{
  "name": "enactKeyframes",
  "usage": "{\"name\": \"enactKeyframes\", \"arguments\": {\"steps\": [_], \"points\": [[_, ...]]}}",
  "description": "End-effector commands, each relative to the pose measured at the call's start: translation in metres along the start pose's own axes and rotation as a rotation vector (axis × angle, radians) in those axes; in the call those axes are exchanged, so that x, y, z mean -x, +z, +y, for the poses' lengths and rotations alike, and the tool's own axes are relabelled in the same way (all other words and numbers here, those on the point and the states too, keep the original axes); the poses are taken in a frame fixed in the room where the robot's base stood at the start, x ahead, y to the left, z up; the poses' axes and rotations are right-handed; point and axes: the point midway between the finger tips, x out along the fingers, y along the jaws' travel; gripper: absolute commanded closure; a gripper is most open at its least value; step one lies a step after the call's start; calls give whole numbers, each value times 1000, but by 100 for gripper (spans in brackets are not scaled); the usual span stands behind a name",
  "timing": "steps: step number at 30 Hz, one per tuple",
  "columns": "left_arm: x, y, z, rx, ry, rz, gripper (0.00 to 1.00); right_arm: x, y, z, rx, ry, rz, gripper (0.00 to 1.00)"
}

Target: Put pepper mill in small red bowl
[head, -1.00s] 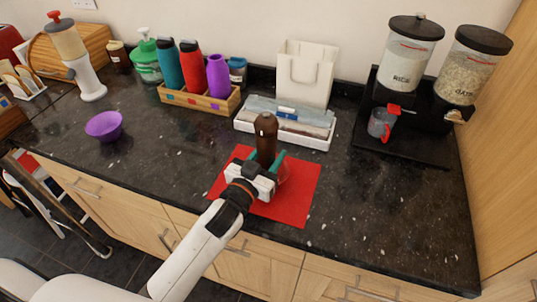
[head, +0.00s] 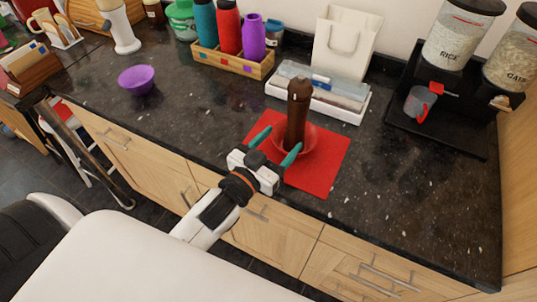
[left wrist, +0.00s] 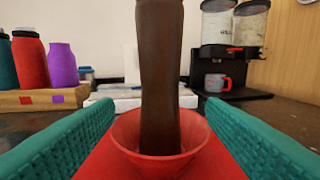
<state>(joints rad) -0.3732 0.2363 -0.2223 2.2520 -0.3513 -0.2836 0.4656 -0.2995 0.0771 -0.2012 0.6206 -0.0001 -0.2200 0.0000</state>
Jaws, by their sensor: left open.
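The dark brown pepper mill (head: 298,108) stands upright in the small red bowl (head: 312,141), which rests on a red mat (head: 330,170). The left wrist view also shows the mill (left wrist: 160,70) with its base inside the bowl (left wrist: 160,140); its top is cut off there. My left gripper (head: 274,146) is open, with its teal fingers apart, just in front of the bowl and clear of the mill. My right gripper is not in view.
A white tray (head: 352,117) and a white paper bag (head: 345,45) stand behind the mat. A wooden bottle crate (head: 257,71) and a purple bowl (head: 136,80) are to the left. Black dispensers stand at the right. The counter right of the mat is clear.

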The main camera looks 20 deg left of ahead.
Motion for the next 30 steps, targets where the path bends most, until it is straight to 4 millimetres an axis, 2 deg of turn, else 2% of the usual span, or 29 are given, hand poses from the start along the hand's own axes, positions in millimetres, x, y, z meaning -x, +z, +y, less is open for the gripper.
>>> {"name": "enactKeyframes", "arguments": {"steps": [3,9,30], "points": [[20,-2,0,1,-1,1,35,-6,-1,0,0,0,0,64],[37,0,0,0,0,-1,35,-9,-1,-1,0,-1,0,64],[40,1,0,0,-1,-1,35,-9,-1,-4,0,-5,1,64]]}}
